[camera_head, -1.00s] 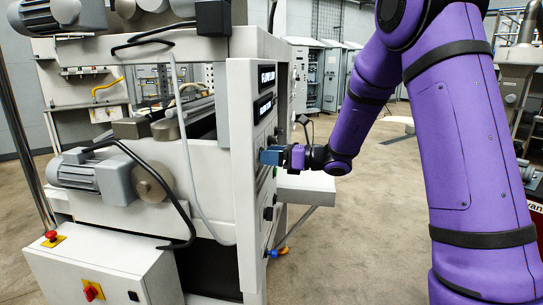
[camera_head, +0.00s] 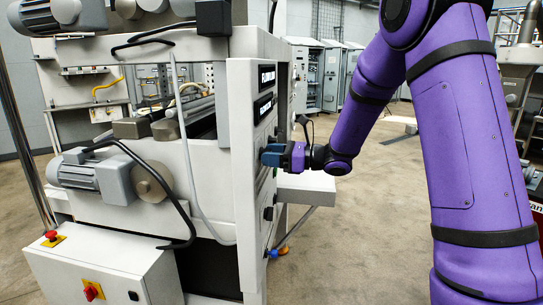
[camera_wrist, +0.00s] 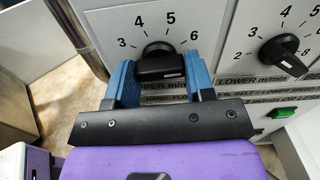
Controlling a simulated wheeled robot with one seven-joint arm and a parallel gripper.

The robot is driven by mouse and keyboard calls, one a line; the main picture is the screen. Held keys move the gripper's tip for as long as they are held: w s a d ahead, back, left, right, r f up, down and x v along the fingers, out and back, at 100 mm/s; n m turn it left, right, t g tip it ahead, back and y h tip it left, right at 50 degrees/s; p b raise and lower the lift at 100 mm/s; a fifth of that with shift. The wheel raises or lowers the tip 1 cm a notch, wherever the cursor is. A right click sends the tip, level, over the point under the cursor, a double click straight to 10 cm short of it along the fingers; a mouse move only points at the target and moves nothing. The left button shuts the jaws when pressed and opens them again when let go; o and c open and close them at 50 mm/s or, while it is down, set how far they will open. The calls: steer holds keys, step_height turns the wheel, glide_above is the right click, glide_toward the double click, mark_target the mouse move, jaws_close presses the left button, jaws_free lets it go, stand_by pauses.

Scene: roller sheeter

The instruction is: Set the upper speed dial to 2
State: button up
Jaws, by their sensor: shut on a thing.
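The upper speed dial (camera_wrist: 158,64) is a black knob on the white panel in the wrist view, with 3, 4, 5 and 6 showing around it. The rest of its scale is hidden behind my gripper (camera_wrist: 161,70). My gripper's blue fingers stand on either side of the knob, shut on it. The knob's grip bar lies roughly level in the picture, with a pale mark near its right end; I cannot tell which number it points to. In the head view my gripper (camera_head: 272,156) is at the machine's side panel and hides the dial.
The lower speed dial (camera_wrist: 279,51) is just right of the upper one, with a green switch (camera_wrist: 283,113) below it. In the head view the panel (camera_head: 245,180) has two dark displays (camera_head: 265,92) above my gripper. Open floor (camera_head: 365,235) lies right of the machine.

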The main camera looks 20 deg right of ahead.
steer(key=shift+m, duration=17.5)
steer(key=o, duration=0.9)
steer(key=shift+r, duration=0.1)
